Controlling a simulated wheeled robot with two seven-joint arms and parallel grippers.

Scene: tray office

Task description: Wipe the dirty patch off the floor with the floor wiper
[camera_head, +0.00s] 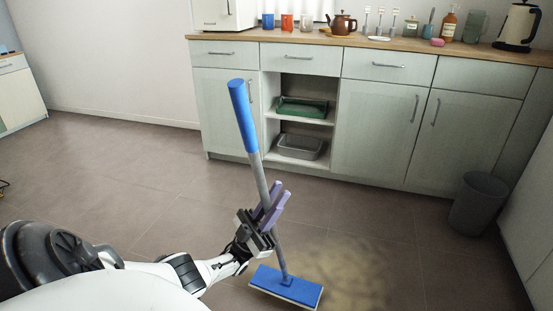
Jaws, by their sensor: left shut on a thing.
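The floor wiper has a blue grip at its top, a grey pole (262,180) and a flat blue head (287,287). My left gripper (271,209), with purple fingers, is shut on the pole below its middle. The pole leans, its top toward the left. The head is low at the floor; I cannot tell whether it touches. The dirty patch (350,275) is a yellowish-brown stain on the tiles, just right of the head, and the head may cover part of its left side. My right gripper is not in view.
Pale green cabinets (375,125) with a wooden counter stand along the back wall. Their open shelves hold a green tray (302,107) and a grey basin (299,147). A grey bin (478,204) stands at the right.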

